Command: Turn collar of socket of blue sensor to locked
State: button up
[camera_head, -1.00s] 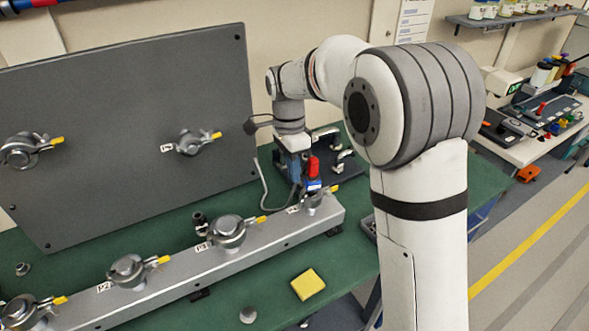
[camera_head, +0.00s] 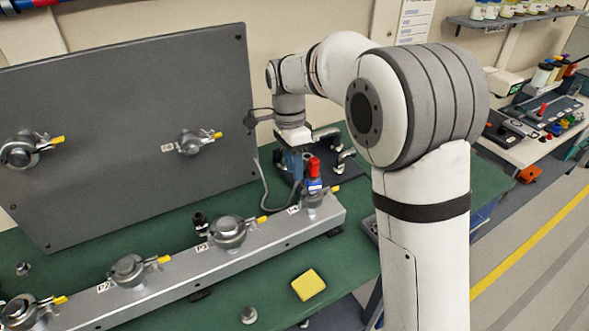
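The blue sensor (camera_head: 313,184) stands upright at the right end of the grey rail, with a red upper part (camera_head: 314,167) and a blue body. Its socket (camera_head: 315,201) is a metal fitting on the rail, with a yellow tab (camera_head: 334,188) pointing right. The collar is too small here to tell its position. My gripper (camera_head: 298,178) points down just left of and behind the sensor. Its fingertips are small and partly hidden by the sensor, so I cannot tell whether they touch it or are open.
The grey rail (camera_head: 178,280) carries several clamped metal ports with yellow tabs. A dark upright panel (camera_head: 110,120) with two more ports stands behind. A yellow block (camera_head: 308,284) and a small metal cap (camera_head: 249,315) lie on the green bench. A grey cable curves left of my gripper.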

notch_tip(320, 180, up, 6)
jog(key=shift+w+a+r+b, duration=0.2)
jog(key=shift+w+a+b, duration=0.1)
jog(key=shift+w, duration=0.15)
jog(key=s+d+f+n+t, duration=0.2)
jog(key=s+d+n, duration=0.4)
jog(key=s+d, duration=0.4)
jog(key=s+d+f+n+t+y, duration=0.1)
jog(key=s+d+f+n+t, duration=0.1)
jog(key=s+d+n, duration=0.4)
jog(key=s+d+t, duration=0.1)
jog(key=s+d, duration=0.4)
jog(key=s, duration=0.2)
jog(key=shift+s+f, duration=0.35)
